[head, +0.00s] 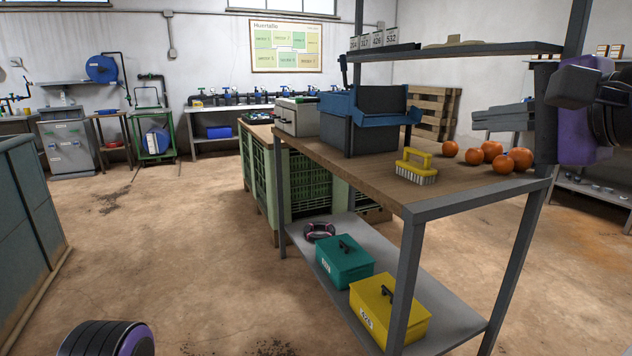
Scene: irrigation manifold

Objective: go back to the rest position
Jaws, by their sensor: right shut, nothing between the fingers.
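My right gripper (572,88) is at the upper right edge of the head view, dark grey with purple arm parts around it. It is shut and empty. It appears in front of the right post of the workbench (372,176), above the level of the bench top; the gap between them is hard to judge. Part of it is cut off by the picture's edge. Of my left arm only a dark, ribbed, purple-edged part shows at the bottom left; my left gripper is out of view.
The floor (150,240) to the left is clear.

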